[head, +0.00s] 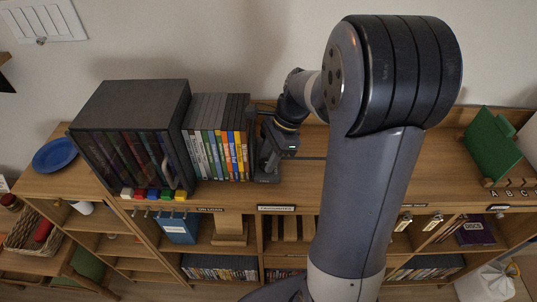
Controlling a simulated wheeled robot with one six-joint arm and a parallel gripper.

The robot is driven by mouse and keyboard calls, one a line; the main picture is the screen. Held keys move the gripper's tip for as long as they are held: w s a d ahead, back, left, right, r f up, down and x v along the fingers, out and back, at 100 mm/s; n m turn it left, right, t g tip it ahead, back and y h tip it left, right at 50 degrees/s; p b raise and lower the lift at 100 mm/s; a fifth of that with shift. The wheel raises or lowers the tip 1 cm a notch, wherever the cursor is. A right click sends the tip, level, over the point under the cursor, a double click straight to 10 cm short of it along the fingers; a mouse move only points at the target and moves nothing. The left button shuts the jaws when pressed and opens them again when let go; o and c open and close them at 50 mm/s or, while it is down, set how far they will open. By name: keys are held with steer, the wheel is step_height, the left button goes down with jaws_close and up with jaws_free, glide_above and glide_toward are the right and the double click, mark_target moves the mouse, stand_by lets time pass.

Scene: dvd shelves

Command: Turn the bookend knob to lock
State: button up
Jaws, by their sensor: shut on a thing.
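My gripper (270,150) is at the right end of the DVD row on the shelf top, against the dark bookend (251,140). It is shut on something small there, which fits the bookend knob. The knob and my fingertips are hidden or too small to make out, so I cannot tell how far the knob is turned. The row of DVDs (217,150), with grey, green, blue, orange and yellow spines, stands upright directly left of the bookend.
A dark case of discs (130,130) stands left of the DVDs, with small coloured blocks (152,194) in front. A blue plate (55,154) is at the far left. A green bookend-like piece (492,146) stands far right. The shelf top between is mostly clear.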

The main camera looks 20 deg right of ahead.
steer(key=o, duration=1)
steer(key=shift+c, duration=0.2)
steer(key=v, duration=1.1)
steer(key=shift+f, duration=0.15)
steer(key=x, duration=1)
steer(key=shift+a+f, duration=0.25)
steer(key=shift+f, duration=0.15)
steer(key=shift+m+b, duration=0.35)
steer(key=shift+m, duration=0.15)
